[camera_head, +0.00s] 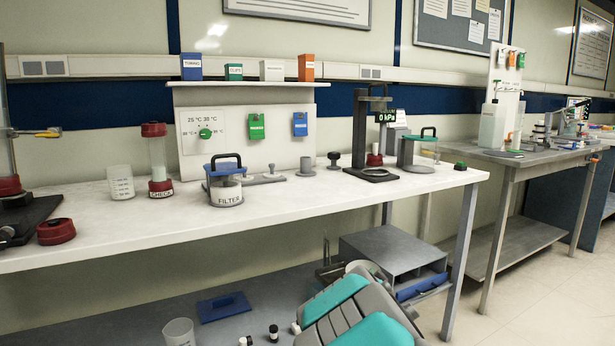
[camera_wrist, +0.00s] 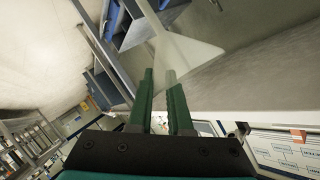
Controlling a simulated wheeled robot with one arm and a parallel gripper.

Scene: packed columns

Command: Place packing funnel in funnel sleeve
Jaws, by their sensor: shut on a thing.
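In the wrist view a pale, translucent packing funnel (camera_wrist: 185,46) extends beyond the two green fingers of my gripper (camera_wrist: 160,76). In the head view my arm is low at the front, and I cannot make out the fingers or funnel clearly there. I cannot tell for sure which thing is the funnel sleeve. A small grey cylinder (camera_head: 307,167) stands upright on the white bench, beside a dark knobbed piece (camera_head: 334,161).
The white bench (camera_head: 260,222) carries a FILTER jar (camera_head: 226,190), a red-capped column (camera_head: 158,165), a beaker (camera_head: 121,183) and a black press stand (camera_head: 361,135). Its front edge is above my arm. A grey box (camera_head: 395,252) stands on the lower shelf. Bare bench lies along the front.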

